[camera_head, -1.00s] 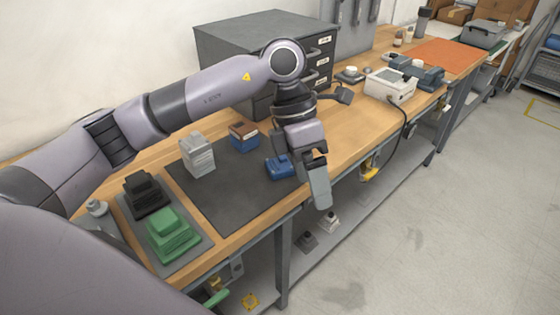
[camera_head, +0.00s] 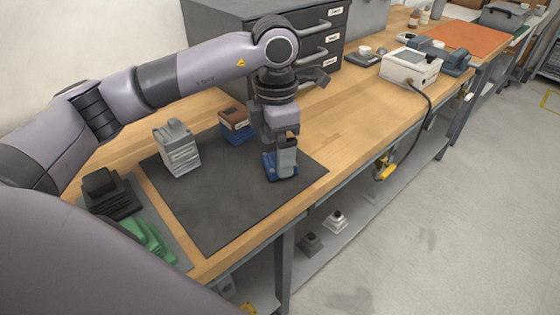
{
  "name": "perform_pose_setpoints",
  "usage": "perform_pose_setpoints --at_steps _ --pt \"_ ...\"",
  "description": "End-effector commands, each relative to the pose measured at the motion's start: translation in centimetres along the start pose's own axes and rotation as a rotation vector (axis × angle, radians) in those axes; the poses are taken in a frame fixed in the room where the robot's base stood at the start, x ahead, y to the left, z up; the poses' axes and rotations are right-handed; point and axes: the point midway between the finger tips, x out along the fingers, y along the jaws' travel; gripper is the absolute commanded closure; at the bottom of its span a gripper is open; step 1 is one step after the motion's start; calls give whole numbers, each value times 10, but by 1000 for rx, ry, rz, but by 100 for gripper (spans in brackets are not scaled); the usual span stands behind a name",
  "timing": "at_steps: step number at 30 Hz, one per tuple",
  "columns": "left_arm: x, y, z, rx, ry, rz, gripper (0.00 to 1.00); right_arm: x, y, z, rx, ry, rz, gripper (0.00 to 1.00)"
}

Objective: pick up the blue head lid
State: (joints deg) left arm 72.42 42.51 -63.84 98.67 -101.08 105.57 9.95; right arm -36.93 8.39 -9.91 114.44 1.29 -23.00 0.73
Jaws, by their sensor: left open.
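The blue head lid (camera_head: 268,170) sits on the dark mat (camera_head: 220,205) near the mat's right part. My left gripper (camera_head: 281,166) points down right over it, with its fingers open around or just in front of the lid. The fingers hide much of the lid, and I cannot tell whether they touch it. My right gripper is not in view.
A grey block-like part (camera_head: 177,150) and a brown and blue box (camera_head: 236,124) stand on the mat. Black (camera_head: 108,194) and green (camera_head: 150,240) parts sit at the left. A grey drawer cabinet (camera_head: 215,30) stands behind. The mat's front is clear.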

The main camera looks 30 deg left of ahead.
Motion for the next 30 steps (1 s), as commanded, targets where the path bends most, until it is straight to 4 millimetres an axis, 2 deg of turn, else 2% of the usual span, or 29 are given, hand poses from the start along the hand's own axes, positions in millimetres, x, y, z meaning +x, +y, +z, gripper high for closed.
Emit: perform_pose_setpoints --at_steps 3,6,13,14,18,20,30 --pt "18 0 -1 -1 2 -1 8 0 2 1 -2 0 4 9" --pt "25 0 -1 0 0 -2 8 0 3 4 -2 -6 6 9" --pt "27 0 -1 0 -1 -1 8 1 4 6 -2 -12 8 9" --pt "27 0 -1 0 0 -1 12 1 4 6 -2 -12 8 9" --pt "27 0 0 0 -1 -1 57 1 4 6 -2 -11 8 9" --pt "27 0 0 0 -1 -1 74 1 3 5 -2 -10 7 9" --pt "23 0 0 0 -2 0 74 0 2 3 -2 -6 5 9"
